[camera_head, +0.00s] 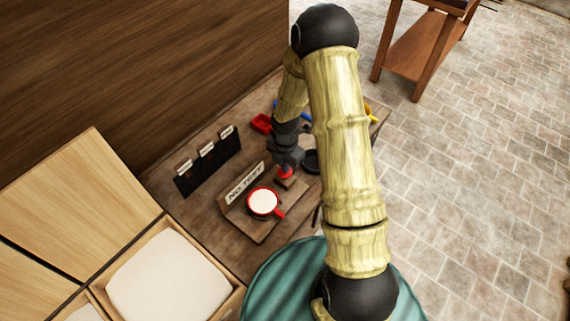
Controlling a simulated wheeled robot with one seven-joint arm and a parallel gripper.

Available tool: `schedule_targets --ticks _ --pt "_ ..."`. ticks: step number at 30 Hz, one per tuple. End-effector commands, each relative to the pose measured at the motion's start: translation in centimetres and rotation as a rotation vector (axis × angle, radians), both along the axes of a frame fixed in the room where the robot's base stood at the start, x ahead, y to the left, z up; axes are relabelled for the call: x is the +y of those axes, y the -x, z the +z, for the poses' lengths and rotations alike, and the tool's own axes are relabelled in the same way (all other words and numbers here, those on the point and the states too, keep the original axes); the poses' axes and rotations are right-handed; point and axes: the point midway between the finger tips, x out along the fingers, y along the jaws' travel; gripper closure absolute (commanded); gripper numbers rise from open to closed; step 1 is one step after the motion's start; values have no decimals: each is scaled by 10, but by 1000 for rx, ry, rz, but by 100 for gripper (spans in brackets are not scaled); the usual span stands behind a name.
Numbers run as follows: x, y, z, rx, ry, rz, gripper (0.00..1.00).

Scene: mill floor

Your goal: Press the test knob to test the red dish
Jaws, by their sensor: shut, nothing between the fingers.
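The red dish (264,202), with a red handle and a white filling, sits on a small wooden stand on the workbench. A sign (245,184) reading "NO TEST" stands just behind it. The red test knob (285,172) is on a small block just behind and right of the dish. My gripper (287,163) is shut and empty, pointing down right above the knob. Its tips partly hide the knob, and I cannot tell whether they touch it.
Another red dish (261,123), a blue item (280,106), a dark dish (312,161) and a yellow item (370,113) lie around my arm. A black card rack (207,164) stands left. An open wooden box (227,281) holds a white mass.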

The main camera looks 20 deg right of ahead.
Motion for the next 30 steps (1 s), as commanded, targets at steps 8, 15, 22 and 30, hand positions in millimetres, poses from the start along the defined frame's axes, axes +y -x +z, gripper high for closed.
schedule_targets --ticks 8,15,22,30 --pt "0 1 -23 2 -1 1 100" --pt "1 2 -24 6 -1 0 100" --pt "0 3 -25 9 -1 0 100" --pt "0 4 -25 11 0 0 100"
